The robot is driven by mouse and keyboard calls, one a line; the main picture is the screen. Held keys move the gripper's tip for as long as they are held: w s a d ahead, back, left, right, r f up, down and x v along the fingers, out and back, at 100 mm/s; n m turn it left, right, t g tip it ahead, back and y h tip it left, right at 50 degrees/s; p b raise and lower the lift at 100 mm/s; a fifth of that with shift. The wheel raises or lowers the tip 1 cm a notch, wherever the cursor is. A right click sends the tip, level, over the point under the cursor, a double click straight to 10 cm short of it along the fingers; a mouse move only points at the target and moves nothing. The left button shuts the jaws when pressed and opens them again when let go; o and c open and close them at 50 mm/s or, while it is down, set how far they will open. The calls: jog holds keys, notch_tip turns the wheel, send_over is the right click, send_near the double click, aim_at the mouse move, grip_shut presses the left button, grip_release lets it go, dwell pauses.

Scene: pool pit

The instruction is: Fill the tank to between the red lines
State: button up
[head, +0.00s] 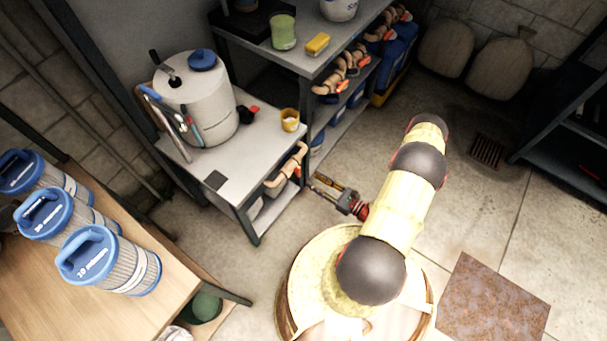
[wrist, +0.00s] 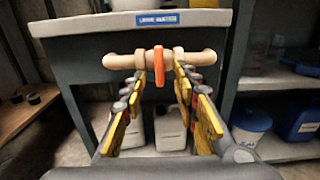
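The tank (head: 205,100) is a pale cylinder with a blue cap (head: 203,60), standing on a grey bench (head: 228,165). Thin tubes or strips, some red and blue, run down its left front side. I cannot make out the red lines or a liquid level. A tan pipe (head: 287,168) with an orange-red valve handle (wrist: 159,66) is on the bench's side, below the top. My gripper (head: 318,184) is open, facing this valve; in the wrist view my gripper (wrist: 160,88) has its fingers apart, with the upright handle between them in the picture. I cannot tell whether they touch it.
A shelf (head: 300,55) with more tan pipes and orange-red handles stands behind the bench. Several blue-topped filter cartridges (head: 110,262) stand on a wooden table (head: 50,290) at left. White jugs (wrist: 170,130) sit under the bench. Floor (head: 480,210) at right is mostly clear.

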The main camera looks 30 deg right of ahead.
aim_at(300, 172)
jog(key=shift+b+x, duration=0.75)
jog(key=shift+x, duration=2.55)
jog(key=shift+f, duration=0.1)
jog(key=c, duration=0.7)
grip_shut()
